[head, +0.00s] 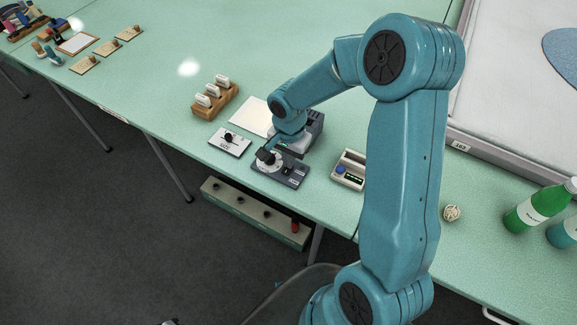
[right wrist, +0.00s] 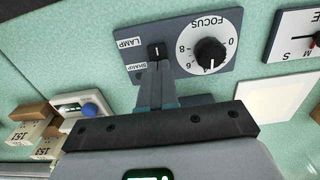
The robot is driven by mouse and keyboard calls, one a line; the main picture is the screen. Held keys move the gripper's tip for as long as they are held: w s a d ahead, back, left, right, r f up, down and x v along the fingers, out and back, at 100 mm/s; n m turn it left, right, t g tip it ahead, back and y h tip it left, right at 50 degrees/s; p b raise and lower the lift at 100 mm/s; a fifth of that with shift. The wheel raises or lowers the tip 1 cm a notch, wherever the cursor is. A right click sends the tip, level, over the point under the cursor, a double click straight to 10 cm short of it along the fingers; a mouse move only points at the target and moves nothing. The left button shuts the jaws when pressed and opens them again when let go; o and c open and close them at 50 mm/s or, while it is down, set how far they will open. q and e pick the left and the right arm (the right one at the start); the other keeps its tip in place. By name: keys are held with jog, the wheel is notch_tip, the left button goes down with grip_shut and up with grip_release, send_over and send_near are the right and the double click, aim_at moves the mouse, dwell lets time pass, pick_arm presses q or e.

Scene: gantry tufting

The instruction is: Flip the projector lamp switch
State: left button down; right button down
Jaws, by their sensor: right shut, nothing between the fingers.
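The grey control panel (head: 292,180) lies on the green table, and it fills the upper middle of the right wrist view (right wrist: 185,24). It carries a small black lamp switch (right wrist: 157,50) beside the LAMP label (right wrist: 129,43), and a round black focus knob (right wrist: 210,54) on a numbered white dial. My right gripper (right wrist: 157,70) is shut and empty. Its fingertips are right at the lamp switch; I cannot tell whether they touch it. In the head view the right gripper (head: 268,152) is over the panel and hides part of it. My left gripper is not in view.
A white plate with a black knob (head: 230,141) lies left of the panel, and a device with a blue button (head: 349,170) lies right. A dark box (head: 315,122) and a white card (head: 250,117) are behind. A green bottle (head: 538,208) stands far right.

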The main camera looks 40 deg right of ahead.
jog(key=shift+f, duration=0.25)
jog(key=shift+r, duration=0.1)
jog(key=shift+r+p, duration=1.85)
jog(key=shift+r, duration=1.65)
jog(key=shift+s+f, duration=0.1)
